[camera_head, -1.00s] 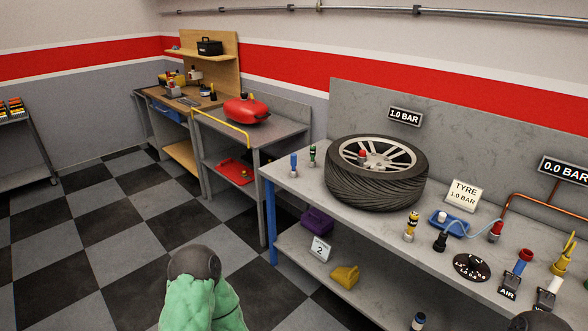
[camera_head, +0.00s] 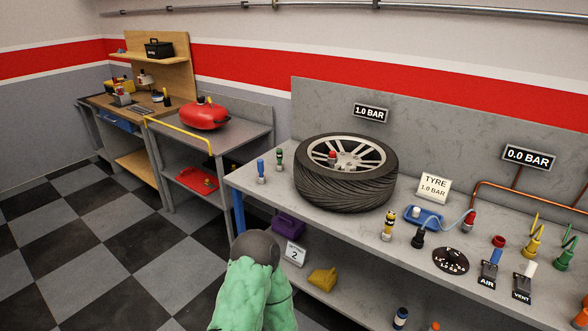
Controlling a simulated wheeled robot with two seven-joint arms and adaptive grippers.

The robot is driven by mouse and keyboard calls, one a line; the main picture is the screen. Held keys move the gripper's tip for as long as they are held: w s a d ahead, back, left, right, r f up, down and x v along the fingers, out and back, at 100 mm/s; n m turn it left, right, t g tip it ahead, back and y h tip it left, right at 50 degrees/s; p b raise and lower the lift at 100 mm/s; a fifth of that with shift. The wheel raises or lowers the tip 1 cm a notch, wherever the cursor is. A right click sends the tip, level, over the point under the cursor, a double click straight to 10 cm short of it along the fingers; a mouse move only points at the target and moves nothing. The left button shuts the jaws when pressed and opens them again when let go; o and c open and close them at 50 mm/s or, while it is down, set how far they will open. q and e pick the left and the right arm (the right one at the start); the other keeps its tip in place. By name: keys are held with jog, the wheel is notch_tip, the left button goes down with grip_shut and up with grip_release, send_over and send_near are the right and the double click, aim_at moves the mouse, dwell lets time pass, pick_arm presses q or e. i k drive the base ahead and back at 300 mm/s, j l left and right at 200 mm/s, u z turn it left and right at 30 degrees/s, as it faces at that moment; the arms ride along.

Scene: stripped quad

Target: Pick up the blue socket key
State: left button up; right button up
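The blue socket key (camera_head: 261,170) stands upright near the left end of the grey workbench (camera_head: 318,213). My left arm, in a green padded cover with a dark rounded joint, rises from the bottom edge in front of the bench. No gripper fingers show on it. My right arm is out of view.
The bench's right half holds a yellow-black piece (camera_head: 388,226), a blue tray (camera_head: 425,217), a dial (camera_head: 451,260) and several valves. A purple item (camera_head: 288,225) and a yellow item (camera_head: 323,279) lie on the lower shelf. The checkered floor at left is clear.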

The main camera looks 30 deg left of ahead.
aim_at(262, 178)
jog(key=i+j+z, duration=0.15)
jog(key=j, duration=0.45)
jog(key=i+j+z, duration=0.2)
jog(key=j, duration=0.45)
jog(key=i+j+z, duration=0.15)
jog(key=j, duration=0.45)
jog(key=j+z, duration=0.15)
jog(key=j, duration=0.5)
